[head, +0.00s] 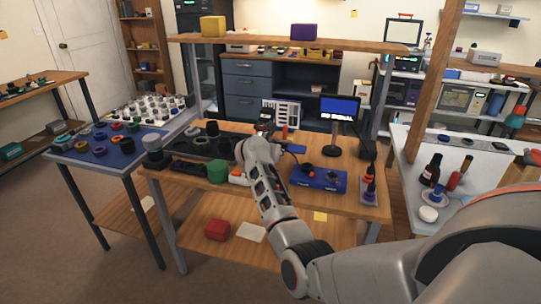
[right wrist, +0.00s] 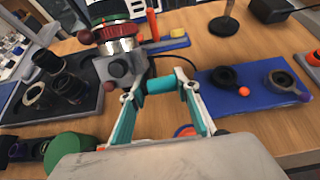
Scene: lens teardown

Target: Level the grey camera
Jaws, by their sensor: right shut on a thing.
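In the right wrist view a grey camera body (right wrist: 122,68) stands at upper centre-left, with a red-ringed, green-edged round part (right wrist: 115,32) above it. It looks tilted in this slanted picture; I cannot tell its true level. My right gripper (right wrist: 160,86) has its teal fingers on both sides of a short teal cylinder (right wrist: 160,80), just right of the camera body. The gripper is shut on this cylinder; whether it joins the camera is unclear. In the head view my right arm reaches over the bench and hides the gripper and the camera. My left gripper is not in view.
A blue tray (right wrist: 229,108) with dark rings lies right of the gripper. A dark tray (right wrist: 88,102) with black lens barrels lies left, a green cylinder (right wrist: 70,152) nearer. A small monitor (head: 340,107) and a white chart panel (head: 292,112) stand behind on the wooden bench.

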